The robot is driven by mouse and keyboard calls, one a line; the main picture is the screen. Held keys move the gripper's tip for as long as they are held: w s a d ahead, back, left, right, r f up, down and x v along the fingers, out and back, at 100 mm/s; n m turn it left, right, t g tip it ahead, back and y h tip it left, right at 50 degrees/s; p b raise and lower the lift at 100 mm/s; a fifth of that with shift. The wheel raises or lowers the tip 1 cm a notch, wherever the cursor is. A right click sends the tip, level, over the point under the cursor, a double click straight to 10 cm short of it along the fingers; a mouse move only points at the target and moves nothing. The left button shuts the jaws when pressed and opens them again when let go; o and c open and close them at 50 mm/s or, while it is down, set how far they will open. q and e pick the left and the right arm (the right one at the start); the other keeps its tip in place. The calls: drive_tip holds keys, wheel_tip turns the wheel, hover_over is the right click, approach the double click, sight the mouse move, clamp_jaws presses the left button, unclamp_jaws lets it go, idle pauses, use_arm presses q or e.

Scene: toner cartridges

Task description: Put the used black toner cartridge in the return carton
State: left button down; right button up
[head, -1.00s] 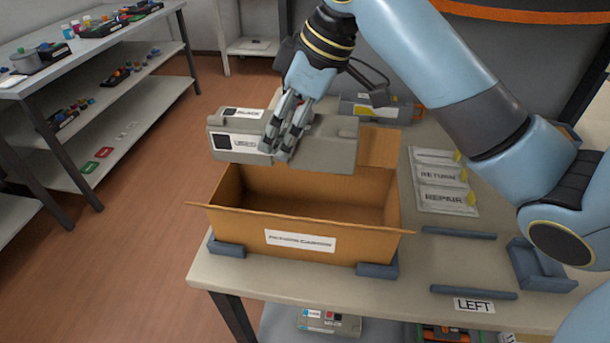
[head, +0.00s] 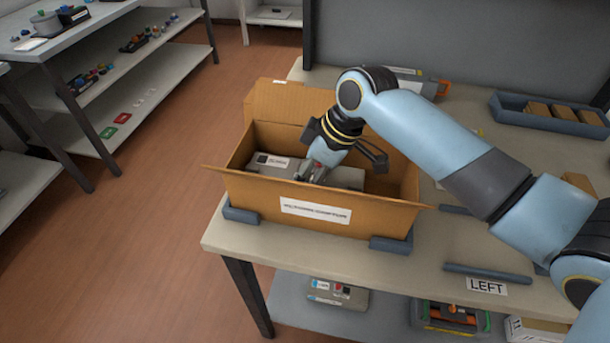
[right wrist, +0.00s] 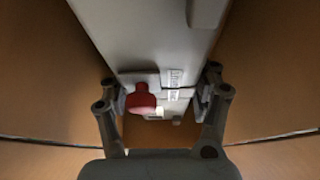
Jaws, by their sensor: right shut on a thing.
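The used black toner cartridge is a grey box with a black-and-white label (head: 272,161). It lies low inside the open brown return carton (head: 250,192), below the rim in the head view. My right gripper (head: 308,174) reaches down into the carton and is shut on the cartridge. In the right wrist view, the fingers stand on both sides of the grey cartridge (right wrist: 150,40), beside a red knob (right wrist: 141,99). The carton's front wall hides the cartridge's underside, so I cannot tell whether it touches the floor. My left gripper is not in view.
The carton stands on the table (head: 345,257) between dark corner stops (head: 390,245). A blue-grey tray (head: 545,115) of brown blocks is at the back right. Another grey cartridge (head: 335,292) sits on the shelf below. Shelving (head: 100,110) stands at the left.

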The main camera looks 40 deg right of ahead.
drive_tip(key=shift+f, duration=0.2)
drive_tip(key=o, duration=1.5)
drive_tip(key=shift+f, duration=0.1)
drive_tip(key=v, duration=1.2)
drive_tip(key=shift+p, duration=0.4)
drive_tip(key=shift+w, duration=0.1)
